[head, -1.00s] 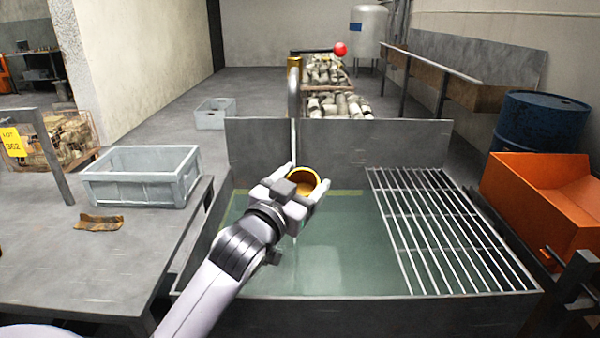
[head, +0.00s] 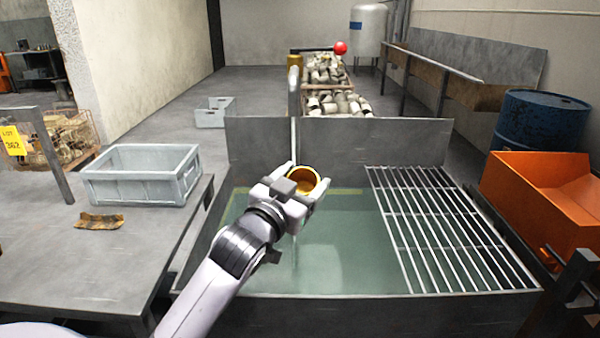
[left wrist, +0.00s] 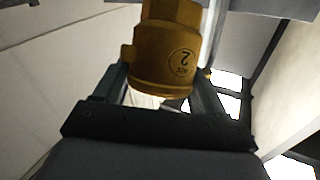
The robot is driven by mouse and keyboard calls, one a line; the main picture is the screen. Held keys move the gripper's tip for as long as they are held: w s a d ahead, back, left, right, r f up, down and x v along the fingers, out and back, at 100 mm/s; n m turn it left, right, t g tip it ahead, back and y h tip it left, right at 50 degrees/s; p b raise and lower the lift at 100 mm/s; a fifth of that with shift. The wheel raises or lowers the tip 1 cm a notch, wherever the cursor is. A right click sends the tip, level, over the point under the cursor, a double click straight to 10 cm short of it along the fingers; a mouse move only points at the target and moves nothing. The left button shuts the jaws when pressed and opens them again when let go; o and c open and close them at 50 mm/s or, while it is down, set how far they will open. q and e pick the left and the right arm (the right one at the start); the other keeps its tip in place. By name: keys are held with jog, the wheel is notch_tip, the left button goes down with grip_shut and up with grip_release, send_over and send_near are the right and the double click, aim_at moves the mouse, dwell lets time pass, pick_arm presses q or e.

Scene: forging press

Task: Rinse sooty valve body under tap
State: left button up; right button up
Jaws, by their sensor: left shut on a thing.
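The valve body is a brass-yellow, hollow round piece (head: 304,179) in the head view. My left gripper (head: 304,188) is shut on it, one finger on each side, and holds it above the water of the sink. In the left wrist view the valve body (left wrist: 170,45) sits between the fingers and shows a round mark with a 2; its surface there looks yellow, with no clear soot. The tap (head: 294,90) stands behind it, and a thin stream from the spout comes down at the valve body. The red tap knob (head: 340,48) is at the top. My right gripper is not in view.
The sink (head: 340,145) has a wire drain rack (head: 450,230) over its right side. A grey crate (head: 140,178) and a brown cloth-like piece (head: 99,221) rest on the left table. An orange bin (head: 540,195) and blue drum (head: 540,120) stand at right.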

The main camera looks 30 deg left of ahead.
pick_arm(q)
jog(key=shift+r, duration=0.1)
jog(key=shift+s+d+r+p, duration=0.2)
jog(key=shift+s+r+p, duration=0.25)
jog(key=shift+p, duration=0.2)
jog(key=s+d+r+p, duration=0.2)
jog(key=s+r+p, duration=0.1)
jog(key=shift+s+p, duration=0.25)
jog(key=shift+p, duration=0.05)
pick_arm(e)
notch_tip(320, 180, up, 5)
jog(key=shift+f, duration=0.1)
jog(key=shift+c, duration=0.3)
